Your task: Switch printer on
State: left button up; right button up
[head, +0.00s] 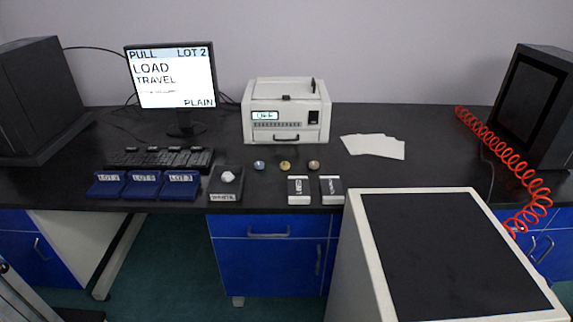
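A white box-shaped printer (287,108) stands on the black bench, back middle. A small display (265,116) on its front left appears to read "OFF". A small black switch-like part (313,117) sits on its front right. A drawer handle runs along its lower front, and a thin dark lever rises from its top right. Neither of my grippers shows in the head view.
A monitor (172,76), keyboard (160,159), blue trays (145,186) and a waste tray (225,197) stand left. White sheets (373,146) lie right of the printer. A dark-topped white cabinet (450,250) and a red coiled hose (500,150) are at right.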

aim_at(313, 116)
jog(key=k+j+z, duration=0.15)
jog(key=j, duration=0.2)
jog(key=k+j+z, duration=0.2)
jog(key=j, duration=0.2)
jog(key=j+z, duration=0.15)
jog(key=j, duration=0.2)
jog(key=i+j, duration=0.15)
jog(key=i, duration=0.35)
jog(key=i+j+u, duration=0.1)
jog(key=i, duration=0.4)
jog(key=i+j, duration=0.25)
jog(key=i, duration=0.25)
